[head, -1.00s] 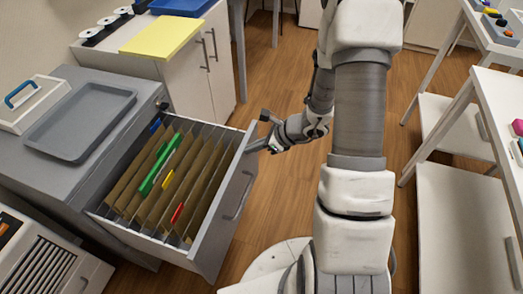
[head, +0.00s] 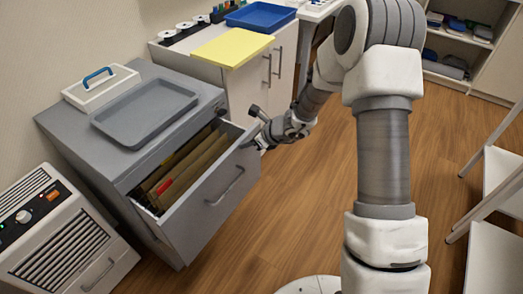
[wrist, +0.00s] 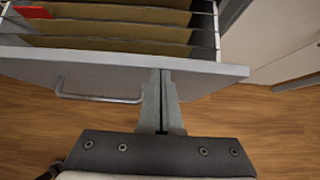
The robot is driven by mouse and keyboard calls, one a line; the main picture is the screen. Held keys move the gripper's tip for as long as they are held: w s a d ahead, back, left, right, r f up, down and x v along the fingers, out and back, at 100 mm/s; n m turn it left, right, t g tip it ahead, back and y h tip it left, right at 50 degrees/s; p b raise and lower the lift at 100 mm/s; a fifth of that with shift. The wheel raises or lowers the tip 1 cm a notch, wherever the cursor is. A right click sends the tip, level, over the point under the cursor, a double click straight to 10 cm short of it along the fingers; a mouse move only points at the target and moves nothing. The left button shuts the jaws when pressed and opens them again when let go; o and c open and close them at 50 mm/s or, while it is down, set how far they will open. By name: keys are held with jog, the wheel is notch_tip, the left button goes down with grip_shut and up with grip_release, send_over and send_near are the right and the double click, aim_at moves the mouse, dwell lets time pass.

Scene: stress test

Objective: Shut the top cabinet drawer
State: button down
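The top cabinet drawer (head: 215,205) of the grey cabinet (head: 95,135) is partly open, with brown hanging files inside and a bar handle (head: 225,187) on its front. In the wrist view the drawer front (wrist: 30,65) crosses the picture, with its handle (wrist: 100,98) left of my fingers. My gripper (wrist: 162,80) has its two fingers together, with the tips at the upper part of the drawer front, right of the handle. They appear to touch it. In the head view my gripper (head: 258,128) is at the right end of the drawer front.
A grey tray (head: 145,112) and a white box with a blue handle (head: 100,88) sit on the cabinet. A white vented unit (head: 60,235) stands at left. A white cabinet with a yellow board (head: 232,48) stands behind. The wooden floor in front is clear.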

jog(key=w+a+p, duration=0.2)
jog(key=w+a, duration=0.4)
jog(key=a, duration=0.2)
jog(key=shift+a, duration=0.3)
jog(key=shift+d, duration=0.1)
